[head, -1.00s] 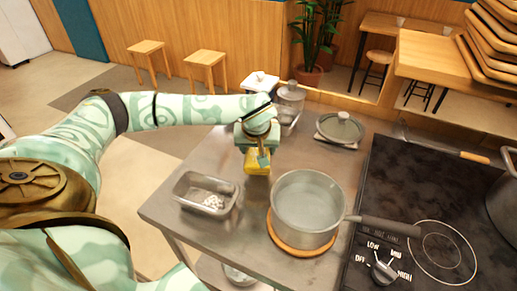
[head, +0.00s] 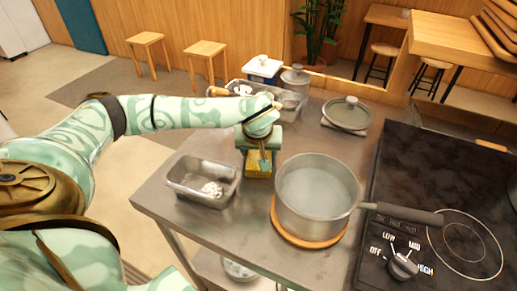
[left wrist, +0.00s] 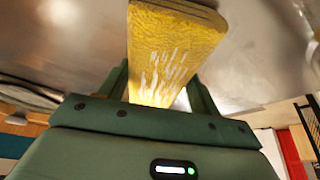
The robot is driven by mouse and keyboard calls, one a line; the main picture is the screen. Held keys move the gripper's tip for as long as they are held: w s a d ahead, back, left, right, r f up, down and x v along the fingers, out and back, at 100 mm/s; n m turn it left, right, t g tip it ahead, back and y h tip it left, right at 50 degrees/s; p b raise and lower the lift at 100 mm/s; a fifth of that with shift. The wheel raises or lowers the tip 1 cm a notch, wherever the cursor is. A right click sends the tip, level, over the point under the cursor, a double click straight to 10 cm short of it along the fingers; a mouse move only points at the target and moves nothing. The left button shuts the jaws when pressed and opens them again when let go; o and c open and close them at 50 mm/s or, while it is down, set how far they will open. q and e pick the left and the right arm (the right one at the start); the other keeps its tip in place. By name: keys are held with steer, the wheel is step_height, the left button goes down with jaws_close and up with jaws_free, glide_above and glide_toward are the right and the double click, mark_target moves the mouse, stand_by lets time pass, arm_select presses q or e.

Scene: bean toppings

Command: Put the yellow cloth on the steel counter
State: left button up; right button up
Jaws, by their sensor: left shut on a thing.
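The yellow cloth (head: 259,164) is in my left gripper (head: 257,172), which is shut on it and points down over the steel counter (head: 180,225). In the left wrist view the cloth (left wrist: 172,45) sticks out from between the fingers as a folded yellow piece with pale streaks. The steel surface shows behind it. I cannot tell whether the cloth's lower end touches the counter. My right gripper is not in view.
A steel pan (head: 202,180) with white pieces stands left of the gripper. A pot (head: 318,200) on a round wooden board stands close on its right, handle toward the black stove (head: 440,185). Lidded containers (head: 294,80) and a lidded pot (head: 347,114) stand behind.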

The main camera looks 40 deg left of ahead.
arm_select(q)
steer(key=o, duration=1.1)
steer(key=shift+f, duration=0.1)
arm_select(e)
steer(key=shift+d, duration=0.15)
arm_select(q)
steer(key=p+v, duration=0.4)
steer(key=v, duration=0.8)
steer(key=shift+r, duration=0.2)
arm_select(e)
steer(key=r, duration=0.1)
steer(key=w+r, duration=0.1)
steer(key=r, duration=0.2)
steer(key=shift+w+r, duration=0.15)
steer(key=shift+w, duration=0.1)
arm_select(q)
steer(key=shift+w, duration=0.1)
